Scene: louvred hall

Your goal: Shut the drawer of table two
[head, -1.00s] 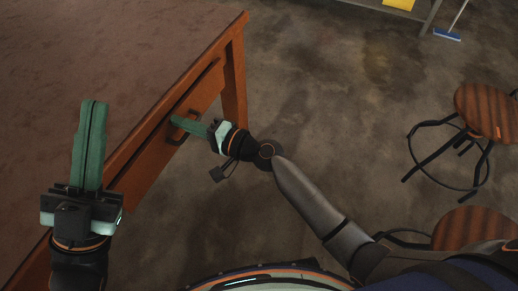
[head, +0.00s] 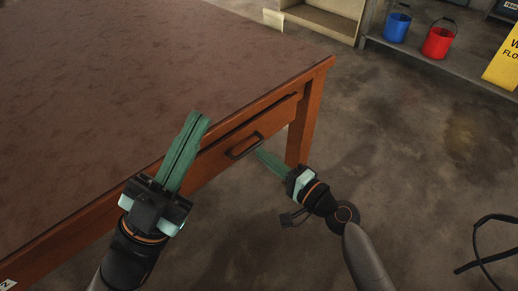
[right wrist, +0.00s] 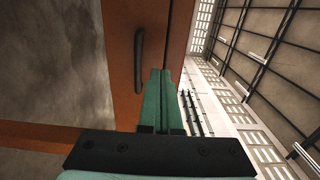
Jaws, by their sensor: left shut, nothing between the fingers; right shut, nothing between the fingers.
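The brown-topped wooden table (head: 150,70) fills the left of the head view. Its drawer (head: 215,160) has a dark bar handle (head: 244,146). The drawer front looks close to flush, with a dark slit along its upper right edge; I cannot tell whether it is fully shut. My right gripper (head: 260,155) is shut and empty, its green tips just right of and below the handle. The right wrist view shows these tips beside the handle (right wrist: 138,60), close to the wood; contact is unclear. My left gripper (head: 200,118) is shut and empty, overlapping the table's front edge in the picture.
A table leg (head: 304,128) stands right of the drawer. A blue bucket (head: 397,25), a red bucket (head: 438,41) and a yellow sign (head: 503,62) are at the back right. Dark stool legs (head: 490,250) show at lower right. The concrete floor between is clear.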

